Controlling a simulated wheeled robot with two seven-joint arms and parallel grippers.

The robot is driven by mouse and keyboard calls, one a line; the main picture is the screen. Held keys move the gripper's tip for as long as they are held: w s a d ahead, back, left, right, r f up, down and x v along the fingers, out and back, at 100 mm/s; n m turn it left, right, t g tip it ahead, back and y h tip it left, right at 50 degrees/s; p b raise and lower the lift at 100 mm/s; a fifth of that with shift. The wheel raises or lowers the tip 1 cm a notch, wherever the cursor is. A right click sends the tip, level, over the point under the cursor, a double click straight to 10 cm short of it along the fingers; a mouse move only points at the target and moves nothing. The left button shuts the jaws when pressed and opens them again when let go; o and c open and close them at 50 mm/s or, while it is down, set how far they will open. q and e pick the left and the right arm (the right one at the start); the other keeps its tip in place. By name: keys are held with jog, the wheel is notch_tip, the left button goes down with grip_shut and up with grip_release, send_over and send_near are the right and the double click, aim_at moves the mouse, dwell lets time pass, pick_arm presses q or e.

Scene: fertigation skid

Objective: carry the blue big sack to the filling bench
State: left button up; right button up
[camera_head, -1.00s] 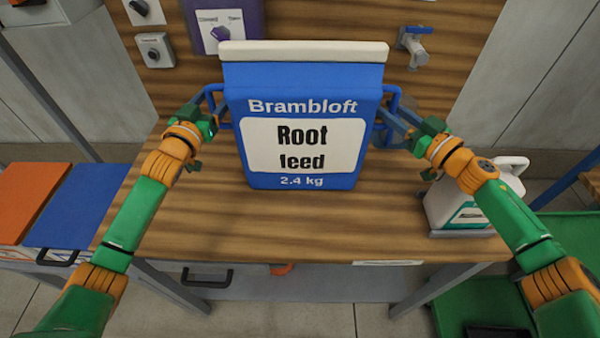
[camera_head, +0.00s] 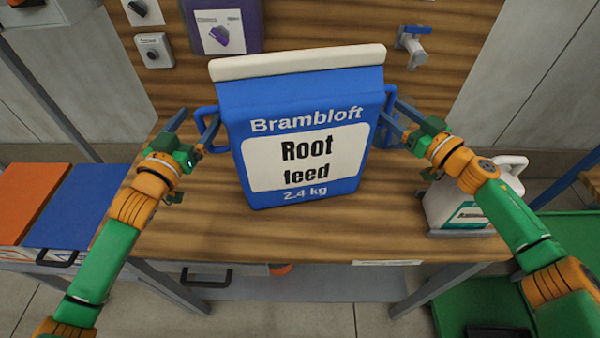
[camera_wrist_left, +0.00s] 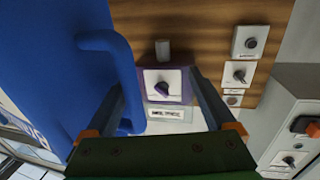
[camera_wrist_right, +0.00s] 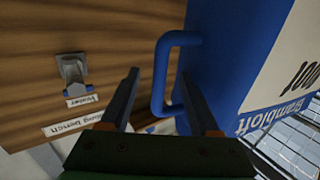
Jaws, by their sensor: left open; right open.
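The blue big sack (camera_head: 302,100), labelled Brambloft Root feed, is upright on the wooden bench top (camera_head: 250,238), turned slightly and leaning a little to the left in the picture. It has a blue loop handle on each side. My left gripper (camera_head: 196,118) is open at the left handle (camera_wrist_left: 128,75); in the left wrist view that handle lies by the left finger, not centred between the fingers. My right gripper (camera_head: 393,112) is open, and in the right wrist view the other handle (camera_wrist_right: 163,75) shows between its fingers. The sack hides the board behind it.
A white jug (camera_head: 460,205) stands at the bench's right. A tap (camera_head: 412,45), knobs (camera_head: 153,52) and a purple panel (camera_head: 222,30) are on the back board. Orange (camera_head: 32,200) and blue (camera_head: 75,205) lids lie at left. The bench front is clear.

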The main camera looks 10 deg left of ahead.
jog(key=shift+o, duration=0.4)
jog(key=shift+s+a, duration=0.1)
jog(key=shift+a, duration=0.1)
jog(key=r, duration=0.9)
jog(key=shift+w+r, duration=0.25)
jog(key=shift+r, duration=0.2)
jog(key=shift+d, duration=0.25)
jog(key=shift+w, duration=0.1)
